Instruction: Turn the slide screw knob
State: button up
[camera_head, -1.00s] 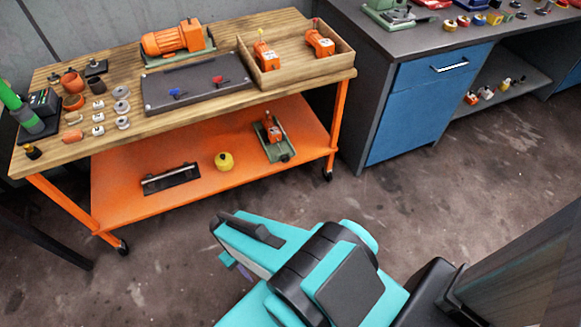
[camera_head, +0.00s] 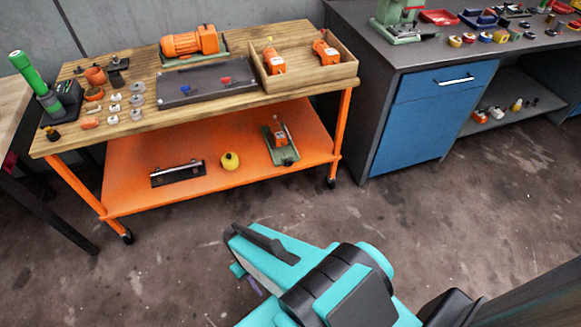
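I cannot make out with certainty which part is the slide screw knob. On the cart's lower orange shelf, at the right, a small green slide-like base (camera_head: 285,157) carries an orange block (camera_head: 279,137). A yellow round knob-like piece (camera_head: 230,161) and a dark plate with a metal rod (camera_head: 178,173) lie to its left. On the cart's top, a dark grey plate (camera_head: 208,83) bears a blue and a red small part. My teal and black arm fills the lower middle, well in front of the cart.
The wooden cart top (camera_head: 140,115) also holds an orange motor (camera_head: 190,42), a wooden tray (camera_head: 310,80) with orange units, and several small parts. A blue-drawer workbench (camera_head: 430,110) stands right. Bare concrete floor (camera_head: 400,220) lies between my arm and the cart.

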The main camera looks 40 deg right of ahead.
aim_at(288, 162)
jog(key=z, duration=1.05)
jog(key=k, duration=0.1)
jog(key=u, duration=3.05)
jog(key=i, duration=0.3)
jog(key=z, duration=2.2)
jog(key=i, duration=0.1)
jog(key=u, duration=0.7)
